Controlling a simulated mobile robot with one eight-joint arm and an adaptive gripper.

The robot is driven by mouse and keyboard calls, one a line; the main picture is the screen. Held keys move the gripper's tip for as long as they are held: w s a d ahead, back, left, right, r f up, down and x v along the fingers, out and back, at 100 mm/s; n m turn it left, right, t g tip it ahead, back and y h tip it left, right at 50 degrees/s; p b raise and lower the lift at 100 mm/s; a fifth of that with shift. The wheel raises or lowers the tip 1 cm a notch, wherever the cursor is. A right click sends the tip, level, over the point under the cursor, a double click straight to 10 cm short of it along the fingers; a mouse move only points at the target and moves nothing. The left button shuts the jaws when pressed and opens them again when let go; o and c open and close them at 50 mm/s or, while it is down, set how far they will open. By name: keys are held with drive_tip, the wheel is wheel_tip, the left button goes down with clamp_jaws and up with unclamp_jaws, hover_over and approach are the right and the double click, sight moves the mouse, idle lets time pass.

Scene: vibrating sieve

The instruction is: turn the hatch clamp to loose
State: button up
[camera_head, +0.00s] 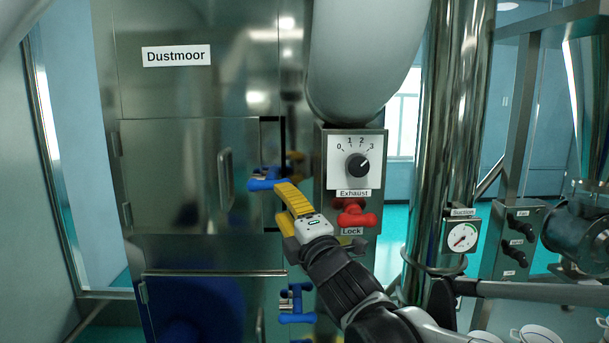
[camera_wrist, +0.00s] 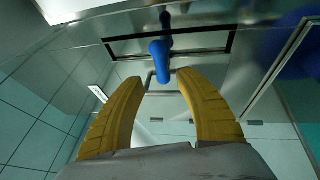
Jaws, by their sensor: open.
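A blue clamp handle (camera_head: 264,185) sits at the right edge of the upper hatch (camera_head: 165,180) on the steel cabinet. It points left and lies roughly level. My gripper (camera_head: 281,190) has its yellow fingers close to this handle and hides part of it. In the wrist view the blue handle (camera_wrist: 160,54) shows between and just beyond the tips of my open gripper (camera_wrist: 160,77). Whether a finger touches the handle I cannot tell. The fingers are apart with nothing held.
A second blue clamp (camera_head: 296,304) is on the lower door. Right of my gripper is a panel with an Exhaust dial (camera_head: 360,166) and a red Lock handle (camera_head: 356,216). A large steel pipe (camera_head: 455,120) stands farther right. The hatch has a pull handle (camera_head: 225,179).

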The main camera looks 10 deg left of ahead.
sight(271, 187)
drive_tip(key=p+x, duration=0.2)
drive_tip(key=x, duration=0.7)
drive_tip(key=shift+f, duration=0.1)
clamp_jaws()
